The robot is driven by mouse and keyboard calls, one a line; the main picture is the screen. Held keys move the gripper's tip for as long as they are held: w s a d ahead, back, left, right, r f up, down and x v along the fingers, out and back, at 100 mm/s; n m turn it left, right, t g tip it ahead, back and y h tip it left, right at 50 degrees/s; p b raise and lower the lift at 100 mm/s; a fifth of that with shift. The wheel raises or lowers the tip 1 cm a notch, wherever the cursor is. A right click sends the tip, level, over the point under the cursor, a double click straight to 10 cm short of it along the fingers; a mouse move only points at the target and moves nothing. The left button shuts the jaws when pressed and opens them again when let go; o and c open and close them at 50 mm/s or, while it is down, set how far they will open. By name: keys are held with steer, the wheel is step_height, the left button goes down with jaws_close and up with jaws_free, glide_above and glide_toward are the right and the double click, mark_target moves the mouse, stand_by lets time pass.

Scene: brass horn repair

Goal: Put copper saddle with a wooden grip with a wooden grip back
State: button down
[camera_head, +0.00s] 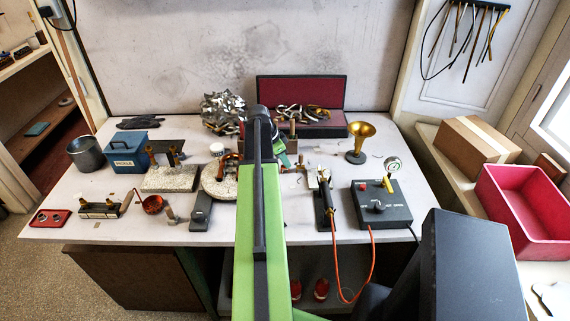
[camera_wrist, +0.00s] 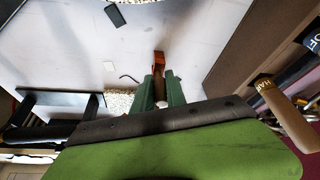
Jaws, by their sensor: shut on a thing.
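In the wrist view my gripper (camera_wrist: 160,84) has its two green fingers close together. A reddish-brown, copper-coloured piece (camera_wrist: 159,60) shows just beyond the fingertips, and a pale part lies between the fingers; I take this to be the copper saddle with its wooden grip. My gripper is shut on it, over the pale worktop. In the head view my arm hides most of the gripper and the saddle; part of the gripper (camera_head: 279,146) shows beside the arm, in front of the red-lined case. I cannot tell whether the saddle touches the worktop.
On the workbench (camera_head: 270,226) stand a stone block (camera_head: 168,181) with fittings, a blue box (camera_head: 130,147), a bucket (camera_head: 85,154), a brass bell (camera_head: 360,141), an open case (camera_head: 322,91), a torch (camera_head: 324,201) and a control box (camera_head: 381,207). A pink bin (camera_head: 522,232) is at right.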

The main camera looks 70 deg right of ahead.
steer(key=shift+f, duration=0.1)
steer(key=c, duration=1.8)
jaws_free()
steer(key=shift+f, duration=0.1)
steer(key=o, duration=0.5)
steer(key=shift+c, duration=0.2)
steer(key=shift+r+p, duration=0.3)
steer(key=shift+r, duration=0.2)
steer(key=p+v, duration=1)
steer(key=v, duration=0.1)
steer(key=shift+r, duration=0.15)
steer(key=shift+w+a, duration=0.1)
steer(key=shift+a, duration=0.05)
